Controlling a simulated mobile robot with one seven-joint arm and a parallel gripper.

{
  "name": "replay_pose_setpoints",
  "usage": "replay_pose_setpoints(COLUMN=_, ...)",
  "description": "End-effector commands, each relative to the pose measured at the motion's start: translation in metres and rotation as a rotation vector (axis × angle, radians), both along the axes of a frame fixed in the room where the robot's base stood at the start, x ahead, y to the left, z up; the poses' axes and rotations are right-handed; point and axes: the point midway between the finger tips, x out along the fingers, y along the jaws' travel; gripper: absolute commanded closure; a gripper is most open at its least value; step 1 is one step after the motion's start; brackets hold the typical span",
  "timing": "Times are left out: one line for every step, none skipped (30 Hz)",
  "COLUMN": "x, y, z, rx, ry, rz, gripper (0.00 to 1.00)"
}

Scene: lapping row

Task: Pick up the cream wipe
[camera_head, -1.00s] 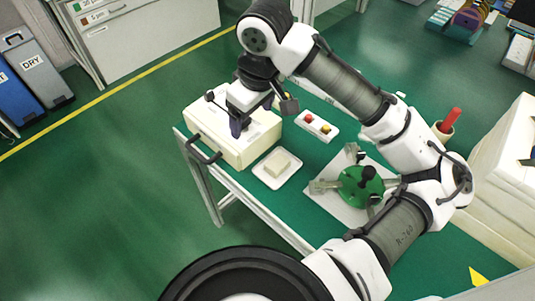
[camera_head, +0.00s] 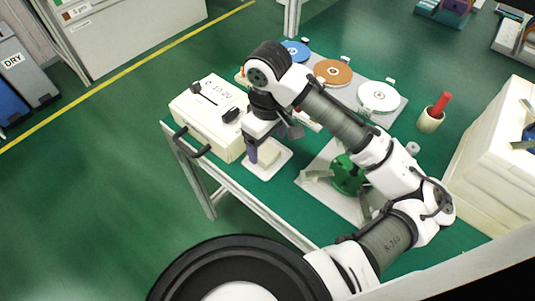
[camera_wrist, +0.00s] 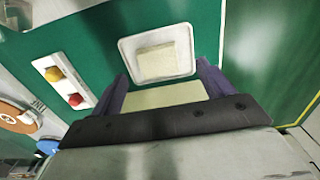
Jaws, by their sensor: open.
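The cream wipe (camera_wrist: 157,60) is a pale folded block lying in a small white tray (camera_wrist: 182,75) on the green bench top. In the head view the wipe (camera_head: 270,154) is partly hidden behind my gripper, with the white tray (camera_head: 283,166) around it. My gripper (camera_wrist: 162,78) is open and empty. Its two purple fingers reach toward the near corners of the tray, with the wipe lying ahead of the gap between them. In the head view my gripper (camera_head: 264,156) hangs over the tray's left part; I cannot tell its exact height.
A cream box with a black handle (camera_head: 213,112) stands left of the tray. A green lapping disc (camera_head: 347,176) sits on a white plate at right. Blue, orange and white discs line the back. A red-handled tool (camera_head: 440,104) stands in a cup. Two knobs (camera_wrist: 64,83) lie beside the tray.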

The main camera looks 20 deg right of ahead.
Motion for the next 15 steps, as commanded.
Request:
replay_pose_setpoints(x=0.001, y=0.000, z=-0.009, rx=0.005, ry=0.003, rz=-0.001, gripper=0.20)
replay_pose_setpoints(x=0.002, y=0.000, z=-0.013, rx=0.005, ry=0.003, rz=-0.002, gripper=0.20)
replay_pose_setpoints(x=0.003, y=0.000, z=-0.019, rx=0.004, ry=0.003, rz=-0.001, gripper=0.20)
replay_pose_setpoints(x=0.003, y=0.000, z=-0.024, rx=0.004, ry=0.003, rz=-0.001, gripper=0.20)
replay_pose_setpoints(x=0.003, y=0.000, z=-0.028, rx=0.004, ry=0.003, rz=-0.001, gripper=0.20)
replay_pose_setpoints(x=0.003, y=0.000, z=-0.032, rx=0.003, ry=0.002, rz=-0.002, gripper=0.20)
replay_pose_setpoints(x=0.003, y=0.000, z=-0.035, rx=0.003, ry=0.002, rz=-0.002, gripper=0.20)
replay_pose_setpoints(x=0.003, y=0.000, z=-0.037, rx=0.003, ry=0.002, rz=-0.002, gripper=0.20)
replay_pose_setpoints(x=0.003, y=0.000, z=-0.039, rx=0.002, ry=0.001, rz=-0.001, gripper=0.20)
replay_pose_setpoints(x=0.003, y=0.000, z=-0.039, rx=0.000, ry=0.001, rz=-0.001, gripper=0.20)
replay_pose_setpoints(x=0.003, y=0.000, z=-0.040, rx=0.000, ry=0.001, rz=-0.001, gripper=0.20)
replay_pose_setpoints(x=0.003, y=-0.001, z=-0.040, rx=-0.001, ry=0.001, rz=0.000, gripper=0.20)
replay_pose_setpoints(x=0.003, y=-0.001, z=-0.039, rx=-0.001, ry=0.001, rz=0.000, gripper=0.20)
replay_pose_setpoints(x=0.003, y=-0.001, z=-0.039, rx=-0.001, ry=0.001, rz=0.000, gripper=0.20)
replay_pose_setpoints(x=0.003, y=-0.001, z=-0.039, rx=-0.001, ry=0.001, rz=0.000, gripper=0.20)
